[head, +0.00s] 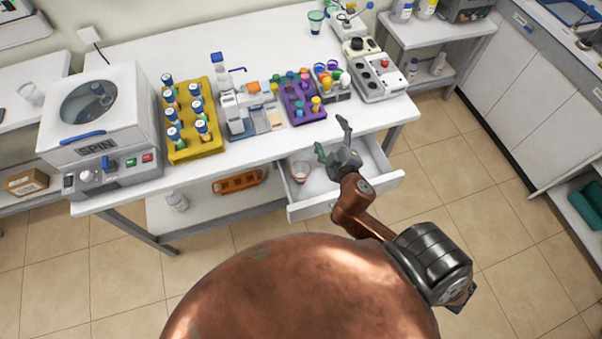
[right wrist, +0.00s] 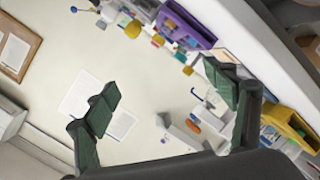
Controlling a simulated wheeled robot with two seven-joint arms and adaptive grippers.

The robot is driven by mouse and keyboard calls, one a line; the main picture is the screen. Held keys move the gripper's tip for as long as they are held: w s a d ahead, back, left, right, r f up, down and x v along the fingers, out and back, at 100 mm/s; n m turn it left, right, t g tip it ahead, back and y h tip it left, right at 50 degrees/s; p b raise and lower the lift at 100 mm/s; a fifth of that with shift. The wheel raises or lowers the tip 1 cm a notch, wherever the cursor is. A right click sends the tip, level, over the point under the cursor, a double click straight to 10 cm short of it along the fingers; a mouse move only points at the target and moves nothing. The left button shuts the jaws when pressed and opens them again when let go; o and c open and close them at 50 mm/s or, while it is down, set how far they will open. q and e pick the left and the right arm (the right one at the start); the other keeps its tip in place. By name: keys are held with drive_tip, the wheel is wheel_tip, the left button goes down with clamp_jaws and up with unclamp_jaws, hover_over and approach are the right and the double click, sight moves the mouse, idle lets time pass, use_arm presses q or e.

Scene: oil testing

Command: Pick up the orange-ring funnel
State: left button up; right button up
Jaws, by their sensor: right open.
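The orange-ring funnel (head: 299,173) is a small clear cup shape with an orange rim. It sits in the left part of the open drawer (head: 370,192) under the white table in the head view. My right gripper (head: 333,139) is open and empty, above the drawer and to the right of the funnel, apart from it. Its spread dark green fingers also frame the right wrist view (right wrist: 168,112), with nothing between them. I cannot make out the funnel in that view. My left gripper is not in view.
The white table (head: 250,55) holds a SPIN centrifuge (head: 98,125), a yellow bottle rack (head: 181,147), a purple rack (head: 303,112) and a grey device (head: 380,78). An orange rack (head: 238,182) lies on the lower shelf. The drawer's right part looks empty.

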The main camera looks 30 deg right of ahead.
drive_tip(key=w+a+r+n+t+y, duration=0.5)
drive_tip(key=a+r+n+y, duration=0.2)
drive_tip(key=a+r+n, duration=0.4)
drive_tip(key=s+a+f+n+g+y, duration=0.1)
drive_tip(key=a+f+n+g+y, duration=0.1)
drive_tip(key=a+f+n+y, duration=0.3)
drive_tip(key=s+a+f+n+g+y, duration=0.1)
drive_tip(key=a+n+g+y, duration=0.2)
drive_tip(key=a+n, duration=0.45)
drive_tip(key=n+g+h, duration=0.7)
drive_tip(key=n+g, duration=0.1)
drive_tip(key=n, duration=0.1)
approach(302, 169)
wheel_tip(302, 169, down, 2)
drive_tip(key=a, duration=0.2)
drive_tip(key=w+f, duration=0.2)
drive_tip(key=shift+w+f+n+h, duration=0.15)
drive_tip(key=shift+f+n+h, duration=0.15)
drive_tip(key=shift+h, duration=0.1)
drive_tip(key=x, duration=0.5)
drive_tip(key=shift+w+b, duration=0.3)
